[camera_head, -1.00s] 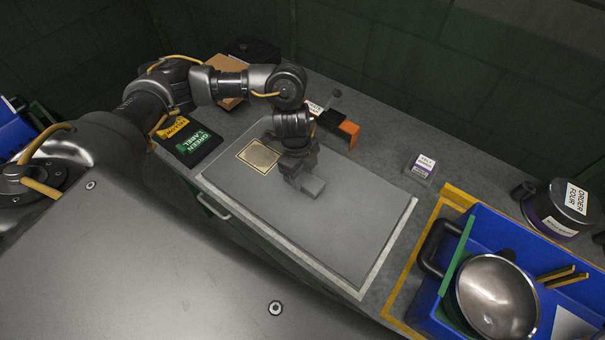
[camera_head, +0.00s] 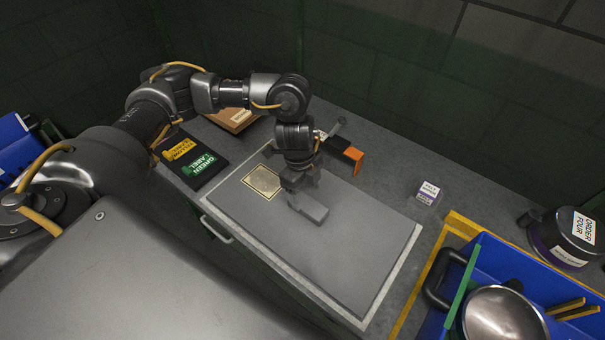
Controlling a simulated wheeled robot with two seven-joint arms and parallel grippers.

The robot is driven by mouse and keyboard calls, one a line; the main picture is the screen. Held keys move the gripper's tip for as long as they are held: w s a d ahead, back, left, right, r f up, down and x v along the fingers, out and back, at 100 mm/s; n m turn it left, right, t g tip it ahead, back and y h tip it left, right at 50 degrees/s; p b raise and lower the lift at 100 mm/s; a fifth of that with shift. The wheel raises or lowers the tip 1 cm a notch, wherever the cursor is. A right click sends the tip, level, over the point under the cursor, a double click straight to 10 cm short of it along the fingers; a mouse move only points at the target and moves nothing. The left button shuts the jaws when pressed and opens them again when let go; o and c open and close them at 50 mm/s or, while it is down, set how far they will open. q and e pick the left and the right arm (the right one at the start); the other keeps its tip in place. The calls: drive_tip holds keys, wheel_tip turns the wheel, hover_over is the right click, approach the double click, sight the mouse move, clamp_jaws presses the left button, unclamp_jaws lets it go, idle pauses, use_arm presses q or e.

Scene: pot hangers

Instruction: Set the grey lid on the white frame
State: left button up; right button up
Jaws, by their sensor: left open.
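The white frame (camera_head: 391,279) is a thin pale border around a grey area of the worktop. My left gripper (camera_head: 312,209) points down over the grey area, right of the cream square. It is open, with nothing visible between its fingers. I cannot make out a grey lid for certain. A shiny round metal piece (camera_head: 500,318) in the blue crate is cut off by the bottom edge, and I cannot tell whether it is a lid or a pan. My right gripper is out of view.
The blue crate (camera_head: 540,279) stands at the right inside yellow edging. A dark round pot labelled ORDER FOUR (camera_head: 567,237) and a small labelled box (camera_head: 428,193) stand behind. An orange-ended piece (camera_head: 354,158) is close behind my wrist.

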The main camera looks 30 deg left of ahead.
sight(302, 200)
use_arm(q)
wheel_tip(302, 200, up, 8)
drive_tip(key=a, duration=0.1)
drive_tip(key=shift+a+f, duration=0.1)
idle(0.5)
